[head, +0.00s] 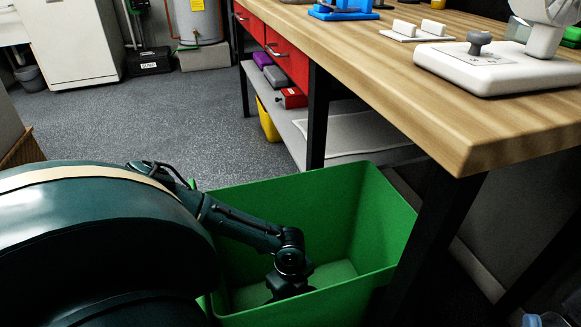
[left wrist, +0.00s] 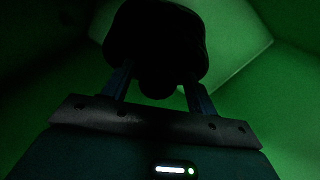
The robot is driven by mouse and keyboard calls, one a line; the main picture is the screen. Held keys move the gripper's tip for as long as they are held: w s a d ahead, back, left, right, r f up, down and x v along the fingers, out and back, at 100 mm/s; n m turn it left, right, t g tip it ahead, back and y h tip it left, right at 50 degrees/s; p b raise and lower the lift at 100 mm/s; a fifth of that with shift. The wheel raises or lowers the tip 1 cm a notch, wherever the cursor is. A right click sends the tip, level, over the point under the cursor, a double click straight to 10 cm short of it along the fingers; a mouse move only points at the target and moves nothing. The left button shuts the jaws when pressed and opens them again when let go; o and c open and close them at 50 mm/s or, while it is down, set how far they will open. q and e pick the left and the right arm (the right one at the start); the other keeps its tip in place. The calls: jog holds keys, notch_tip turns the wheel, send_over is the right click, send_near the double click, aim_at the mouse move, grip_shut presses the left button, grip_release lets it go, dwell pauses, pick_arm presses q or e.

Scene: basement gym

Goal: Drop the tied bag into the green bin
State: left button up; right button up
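The green bin (head: 384,215) stands on the floor in front of the workbench, its top open. My left arm reaches over its rim, and my left gripper (head: 290,290) points down inside it. In the left wrist view the fingers of my left gripper (left wrist: 160,85) are spread apart. The tied bag (left wrist: 155,40) shows there as a black rounded shape just beyond the fingertips, its narrow knot between the fingers without clearly touching either. Green bin walls surround it. The head view does not show the bag clearly. Whether it touches the bin floor cannot be told. My right gripper is not in view.
The wooden workbench (head: 400,90) has its corner just right of the bin, with a dark leg beside it. A lower shelf (head: 345,140) and a yellow container (head: 268,120) lie behind. Grey floor (head: 150,125) is clear to the back left.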

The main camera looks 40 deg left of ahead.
pick_arm(q)
notch_tip(320, 180, up, 3)
jog(key=shift+f+p, duration=0.1)
jog(key=shift+p, duration=0.55)
notch_tip(320, 180, up, 4)
jog(key=shift+r+p, duration=0.1)
jog(key=shift+p, duration=1.15)
notch_tip(320, 180, up, 6)
jog(key=p, duration=0.3)
jog(key=shift+r, duration=0.15)
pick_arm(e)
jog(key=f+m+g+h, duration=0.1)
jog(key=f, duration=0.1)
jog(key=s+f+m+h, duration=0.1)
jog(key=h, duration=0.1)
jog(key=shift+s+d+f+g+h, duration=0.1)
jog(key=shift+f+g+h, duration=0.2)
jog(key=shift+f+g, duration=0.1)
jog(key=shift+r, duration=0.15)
